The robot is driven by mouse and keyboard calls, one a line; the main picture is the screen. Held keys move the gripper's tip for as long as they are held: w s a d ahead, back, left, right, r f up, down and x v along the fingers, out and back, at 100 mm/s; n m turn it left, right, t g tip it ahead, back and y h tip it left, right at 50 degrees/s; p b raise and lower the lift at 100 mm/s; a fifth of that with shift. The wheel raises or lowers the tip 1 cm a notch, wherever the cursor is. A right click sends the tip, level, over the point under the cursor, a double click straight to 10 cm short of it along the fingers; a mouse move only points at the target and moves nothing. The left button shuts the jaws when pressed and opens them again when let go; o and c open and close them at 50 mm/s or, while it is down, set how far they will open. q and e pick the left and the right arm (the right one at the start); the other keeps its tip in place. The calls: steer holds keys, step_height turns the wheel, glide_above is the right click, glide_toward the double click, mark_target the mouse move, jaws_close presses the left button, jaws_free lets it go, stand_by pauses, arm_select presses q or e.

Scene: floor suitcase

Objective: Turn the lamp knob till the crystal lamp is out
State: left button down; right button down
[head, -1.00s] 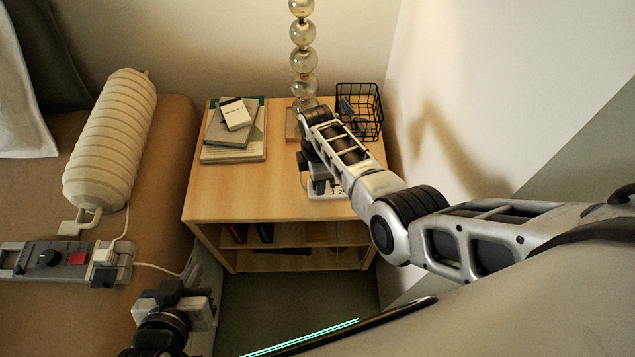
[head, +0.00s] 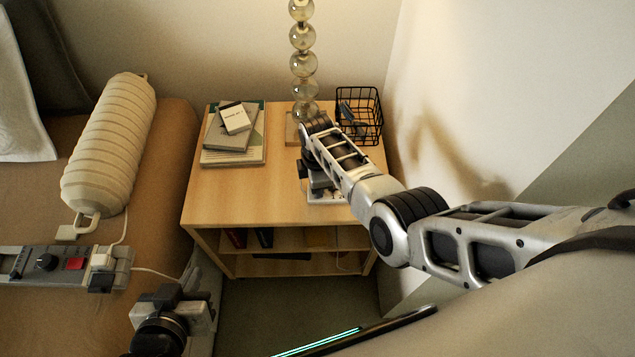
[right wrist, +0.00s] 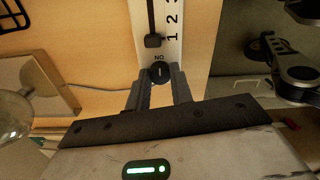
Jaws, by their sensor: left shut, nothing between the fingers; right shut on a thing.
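The crystal lamp (head: 303,63) is a stack of clear globes on a square base at the back of the wooden nightstand. Its top is outside the head view; the wall behind it is warmly lit. In the right wrist view, a round black knob (right wrist: 160,72) sits on a white panel (right wrist: 172,50) beside the letters "ON". My right gripper (right wrist: 159,85) is shut on this knob, one finger on each side. In the head view my right forearm mostly hides the panel and the gripper. My left gripper (head: 172,303) is shut and empty at the lower left, away from the nightstand.
Books (head: 232,140) lie on the left of the nightstand (head: 245,200). A black wire basket (head: 360,115) stands at its back right, near the wall.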

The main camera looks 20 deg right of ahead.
arm_select(q)
steer(key=shift+r, duration=0.1)
arm_select(e)
steer(key=m+p, duration=0.1)
steer(key=m, duration=0.7)
steer(key=shift+m+p, duration=0.35)
steer(key=shift+m, duration=0.05)
steer(key=m, duration=0.5)
arm_select(q)
steer(key=shift+a+r, duration=0.2)
steer(key=shift+r, duration=0.1)
arm_select(e)
steer(key=shift+m, duration=2)
arm_select(q)
steer(key=shift+r, duration=0.1)
steer(key=shift+s, duration=0.1)
arm_select(e)
steer(key=c, duration=1.2)
jaws_free()
steer(key=shift+c, duration=0.2)
arm_select(q)
steer(key=shift+p, duration=0.35)
arm_select(e)
steer(key=shift+r, duration=0.1)
